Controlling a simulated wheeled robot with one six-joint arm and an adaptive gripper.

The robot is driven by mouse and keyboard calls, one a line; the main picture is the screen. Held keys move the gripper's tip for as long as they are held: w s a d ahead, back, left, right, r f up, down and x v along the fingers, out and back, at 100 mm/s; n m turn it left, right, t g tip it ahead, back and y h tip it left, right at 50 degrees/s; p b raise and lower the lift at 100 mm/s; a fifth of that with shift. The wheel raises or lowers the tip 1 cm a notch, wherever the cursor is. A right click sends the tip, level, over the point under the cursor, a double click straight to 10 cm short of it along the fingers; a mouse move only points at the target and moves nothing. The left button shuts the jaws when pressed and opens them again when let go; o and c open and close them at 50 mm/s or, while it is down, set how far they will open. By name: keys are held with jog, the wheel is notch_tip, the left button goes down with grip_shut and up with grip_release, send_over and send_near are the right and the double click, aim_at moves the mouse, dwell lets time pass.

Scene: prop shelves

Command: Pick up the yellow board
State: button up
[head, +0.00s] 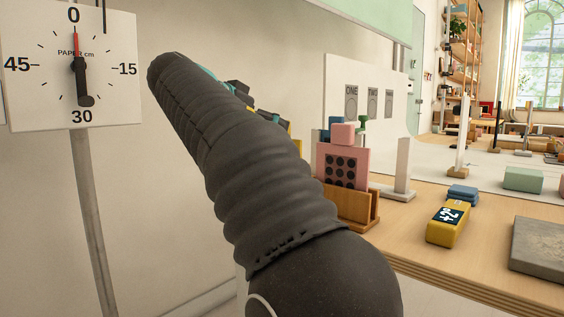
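A sliver of something yellow (284,122) shows past the right edge of my arm; most of it is hidden, and I cannot tell if it is the yellow board. A yellow block (441,234) with a dark label reading "+2°" lies on the wooden table (406,251) at the right. My arm, in a dark ribbed sleeve, reaches up and left across the middle. Small dark parts (238,87) show behind its far end, perhaps of my gripper.
A pink board with black dots (345,172) stands in a wooden holder (353,208) right of my arm. Blue pieces (462,192), a green block (523,179) and a grey slab (540,245) lie on the table. A dial sign (110,95) on a post stands left.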

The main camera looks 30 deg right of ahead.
jog(key=x, duration=0.4)
jog(key=shift+d, duration=0.3)
grip_shut()
